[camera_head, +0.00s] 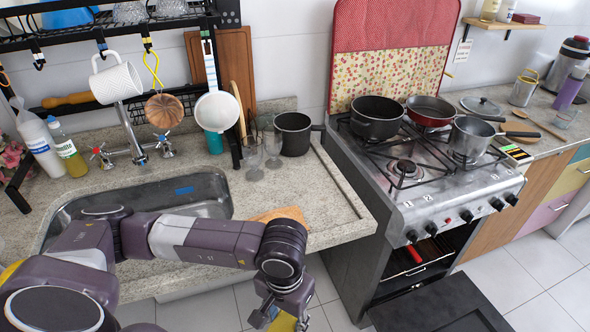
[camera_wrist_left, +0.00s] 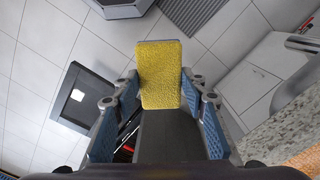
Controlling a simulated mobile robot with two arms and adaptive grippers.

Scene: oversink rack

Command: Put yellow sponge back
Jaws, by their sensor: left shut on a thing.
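The yellow sponge (camera_wrist_left: 160,75) is between the fingers of my left gripper (camera_wrist_left: 160,97) in the left wrist view. The fingers are shut on it, with its far end sticking out beyond them. In the head view my left gripper (camera_head: 282,312) hangs at the bottom edge, in front of the counter and above the floor. Only a bit of the yellow sponge (camera_head: 284,323) shows there, partly hidden by the gripper. My right gripper is not in view.
The metal sink (camera_head: 215,190) lies behind my left arm, with the faucet (camera_head: 130,135) at its back. An orange-brown flat item (camera_head: 279,215) lies on the counter (camera_head: 330,225). Glasses and a dark pot (camera_head: 294,135) stand farther back. The stove (camera_head: 420,190) is right; its oven door (camera_head: 440,308) is open.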

